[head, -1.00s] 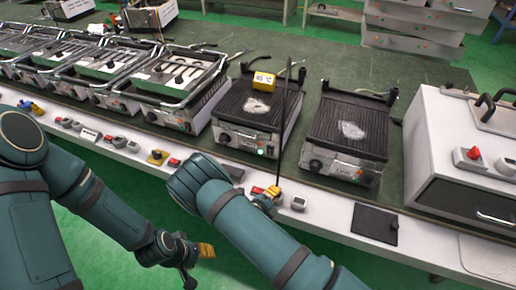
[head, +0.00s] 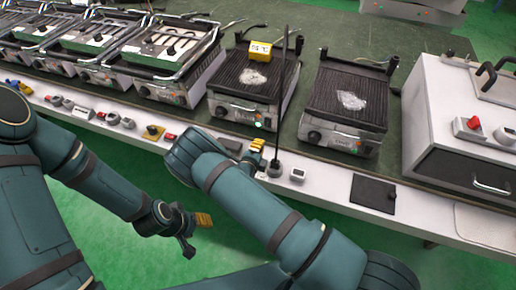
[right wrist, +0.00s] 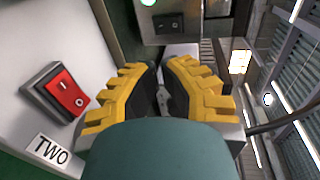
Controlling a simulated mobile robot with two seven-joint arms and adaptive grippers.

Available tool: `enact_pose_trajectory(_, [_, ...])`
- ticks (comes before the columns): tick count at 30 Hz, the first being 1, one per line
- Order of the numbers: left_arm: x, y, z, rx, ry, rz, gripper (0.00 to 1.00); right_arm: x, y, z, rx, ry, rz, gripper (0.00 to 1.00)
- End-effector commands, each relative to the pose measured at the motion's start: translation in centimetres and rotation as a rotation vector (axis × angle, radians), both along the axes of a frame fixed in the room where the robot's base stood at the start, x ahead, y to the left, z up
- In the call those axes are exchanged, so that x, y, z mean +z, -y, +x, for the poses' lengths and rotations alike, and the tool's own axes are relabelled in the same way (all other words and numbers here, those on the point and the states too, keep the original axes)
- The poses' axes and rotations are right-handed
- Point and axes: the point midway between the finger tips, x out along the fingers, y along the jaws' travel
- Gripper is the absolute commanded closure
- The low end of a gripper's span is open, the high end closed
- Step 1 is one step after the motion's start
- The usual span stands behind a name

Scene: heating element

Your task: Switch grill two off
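A red rocker switch (right wrist: 68,92) in a grey housing sits on the white panel at the left of the right wrist view, above a label reading TWO (right wrist: 48,151). I cannot make this switch out in the head view. My right gripper (right wrist: 163,78) has yellow fingers that come together at the tips, empty and beside the switch.
A second ribbed grill (head: 345,95) stands to the right, then a large white box unit (head: 455,125). A thin dark upright rod (head: 281,95) stands close to the right gripper. Small switches line the white ledge (head: 325,183). A black plate (head: 373,193) lies farther right.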

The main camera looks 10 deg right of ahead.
Motion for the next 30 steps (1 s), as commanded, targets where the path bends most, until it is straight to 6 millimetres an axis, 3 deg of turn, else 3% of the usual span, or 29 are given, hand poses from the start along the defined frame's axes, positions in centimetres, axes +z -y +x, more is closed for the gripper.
enact_pose_trajectory(9, [-1.5, 0.0, 0.3, 0.002, 0.007, 0.001, 0.53, -1.4, 3.6, 5.1, -0.002, 0.002, 0.001, 1.00])
enact_pose_trajectory(15, [-2.0, -0.1, 0.4, 0.003, 0.009, 0.002, 0.53, -0.9, 5.0, 7.3, -0.001, 0.002, 0.001, 1.00])
enact_pose_trajectory(30, [-2.2, -0.1, 0.4, 0.003, 0.010, 0.002, 0.53, -0.6, 5.6, 8.2, -0.001, 0.001, -0.001, 1.00])
